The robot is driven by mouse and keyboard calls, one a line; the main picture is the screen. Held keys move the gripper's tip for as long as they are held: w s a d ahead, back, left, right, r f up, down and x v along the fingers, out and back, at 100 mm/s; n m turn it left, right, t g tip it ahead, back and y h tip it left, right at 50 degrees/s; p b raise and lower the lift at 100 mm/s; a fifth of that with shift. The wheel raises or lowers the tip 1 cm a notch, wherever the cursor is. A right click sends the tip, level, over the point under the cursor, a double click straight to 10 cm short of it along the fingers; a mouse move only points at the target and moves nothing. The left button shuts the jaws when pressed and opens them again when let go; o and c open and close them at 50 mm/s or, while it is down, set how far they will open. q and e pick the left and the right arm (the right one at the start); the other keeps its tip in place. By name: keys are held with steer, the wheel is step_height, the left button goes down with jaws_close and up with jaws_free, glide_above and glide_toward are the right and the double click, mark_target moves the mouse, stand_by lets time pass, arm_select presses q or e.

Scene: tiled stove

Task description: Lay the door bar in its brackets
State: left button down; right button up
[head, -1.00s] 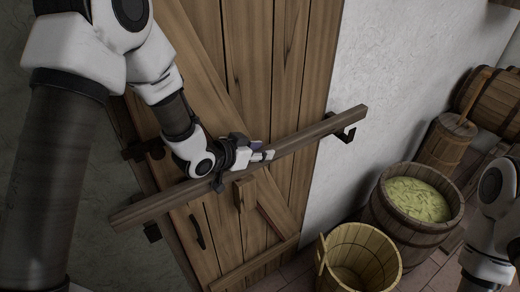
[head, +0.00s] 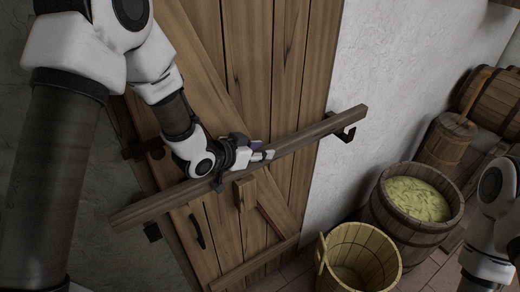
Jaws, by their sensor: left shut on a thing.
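The door bar (head: 316,131) is a long brown wooden beam that runs across the plank door (head: 286,70), its right end higher in the picture. My left gripper (head: 262,155) is shut on the bar near its middle. The right bracket (head: 346,133), a dark metal hook on the white wall, shows at the bar's right end. I cannot tell whether the bar rests fully in both brackets. My right arm shows at the right edge, but its gripper is out of view.
An open wooden bucket (head: 345,262) stands at the lower middle. A barrel of yellow-green shreds (head: 415,199) stands right of it. A churn (head: 447,140) and a lying barrel (head: 490,100) are farther back. A wooden block (head: 244,193) is on the door below the bar.

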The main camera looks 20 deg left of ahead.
mark_target(227, 173)
arm_select(q)
steer(key=shift+f+b, duration=2.35)
steer(key=shift+f, duration=0.65)
steer(key=c, duration=0.7)
jaws_free()
steer(key=shift+s, duration=0.1)
steer(key=v, duration=1.2)
steer(key=shift+d, duration=0.1)
